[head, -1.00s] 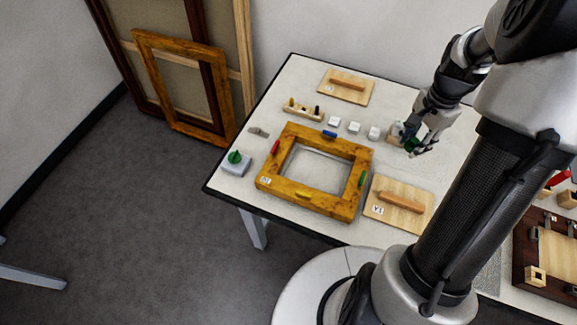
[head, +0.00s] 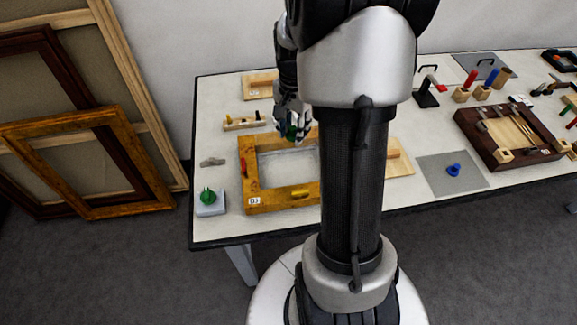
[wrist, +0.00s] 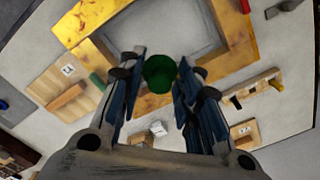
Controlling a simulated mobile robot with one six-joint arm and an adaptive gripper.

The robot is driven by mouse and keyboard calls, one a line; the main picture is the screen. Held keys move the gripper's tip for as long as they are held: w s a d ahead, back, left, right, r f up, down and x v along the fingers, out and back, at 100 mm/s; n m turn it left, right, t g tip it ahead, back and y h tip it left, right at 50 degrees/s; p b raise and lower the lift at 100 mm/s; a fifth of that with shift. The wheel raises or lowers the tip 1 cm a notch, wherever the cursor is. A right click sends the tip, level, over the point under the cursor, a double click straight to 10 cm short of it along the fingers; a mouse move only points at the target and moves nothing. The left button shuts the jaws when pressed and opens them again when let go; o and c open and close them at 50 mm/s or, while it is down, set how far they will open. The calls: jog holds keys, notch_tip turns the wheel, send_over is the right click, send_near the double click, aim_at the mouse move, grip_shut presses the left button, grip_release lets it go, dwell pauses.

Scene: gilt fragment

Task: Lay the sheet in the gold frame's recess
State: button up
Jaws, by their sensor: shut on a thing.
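The gold frame (head: 249,187) lies flat on the white table, with a pale grey opening; it also shows in the wrist view (wrist: 232,35). A red clip (head: 243,167) and a yellow clip (head: 300,194) sit on its sides. A green clip (wrist: 97,82) shows in the wrist view. My gripper (head: 292,134) is above the frame's back edge, shut on a round green knob (wrist: 160,73). What is under the knob is hidden, and I cannot make out a separate sheet. My arm covers the frame's right side in the head view.
A grey block with a green knob (head: 207,197) stands left of the frame. A peg rack (head: 243,123) and a handled board (head: 260,84) lie behind it. Another handled board (head: 400,160) is at right. A blue knob (head: 453,170) sits on a grey mat (head: 433,177).

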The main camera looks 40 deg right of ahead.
notch_tip(320, 180, down, 14)
jog(key=b, duration=0.4)
jog(key=shift+w+f, duration=0.1)
jog(key=shift+f, duration=0.1)
jog(key=shift+r, duration=0.1)
jog(key=o, duration=0.6)
jog(key=shift+f, duration=0.2)
jog(key=o, duration=0.5)
